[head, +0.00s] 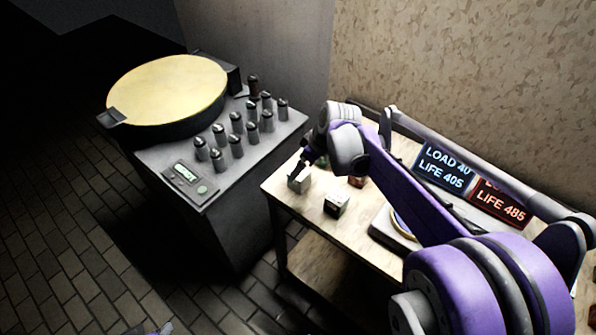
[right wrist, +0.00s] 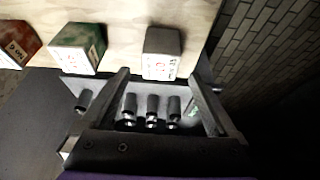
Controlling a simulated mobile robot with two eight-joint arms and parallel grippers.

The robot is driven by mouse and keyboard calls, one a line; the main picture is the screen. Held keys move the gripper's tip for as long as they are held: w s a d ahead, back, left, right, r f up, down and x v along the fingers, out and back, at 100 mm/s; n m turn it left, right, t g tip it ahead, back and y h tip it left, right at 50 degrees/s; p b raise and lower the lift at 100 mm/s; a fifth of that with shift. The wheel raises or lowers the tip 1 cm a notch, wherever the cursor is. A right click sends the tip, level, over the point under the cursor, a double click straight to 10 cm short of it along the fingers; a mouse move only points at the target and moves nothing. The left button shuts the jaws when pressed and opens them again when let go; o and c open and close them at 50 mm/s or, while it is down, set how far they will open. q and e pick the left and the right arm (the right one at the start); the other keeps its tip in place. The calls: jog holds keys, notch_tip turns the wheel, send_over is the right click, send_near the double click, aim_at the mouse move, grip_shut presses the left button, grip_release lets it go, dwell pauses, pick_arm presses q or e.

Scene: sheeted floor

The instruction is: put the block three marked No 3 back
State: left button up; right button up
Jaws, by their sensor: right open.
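Small marked blocks stand on the wooden table. A pale grey block (head: 299,179) is near the table's left corner, and a dark block (head: 336,205) is to its right. A reddish block (head: 356,182) is partly hidden by my right arm. In the right wrist view, a grey block (right wrist: 162,52), a green block (right wrist: 78,47) and a red block (right wrist: 18,43) stand in a row; their marks are too small to read surely. My right gripper (right wrist: 162,84) is open and empty, with the grey block just beyond its fingertips.
A dark cabinet carries a round yellow-topped pan (head: 166,90), several dark cylindrical weights (head: 236,123) and a small display (head: 184,172). Signs (head: 444,166) reading LOAD and LIFE stand at the table's back.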

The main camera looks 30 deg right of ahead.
jog(key=s+a+f+m, duration=0.1)
jog(key=s+a, duration=0.2)
jog(key=s, duration=0.4)
jog(key=s+a+f+m+h, duration=0.1)
jog(key=s+a+m, duration=0.1)
jog(key=s+a, duration=0.2)
jog(key=s+a+f+m+t, duration=0.1)
jog(key=s+a, duration=0.3)
jog(key=s, duration=0.5)
jog(key=shift+s+f+m+h, duration=0.3)
jog(key=shift+s+f+h, duration=0.05)
jog(key=shift+f+h, duration=0.05)
jog(key=r+p, duration=0.2)
jog(key=shift+w+r+p, duration=0.3)
jog(key=shift+w+r, duration=0.05)
jog(key=shift+w, duration=0.05)
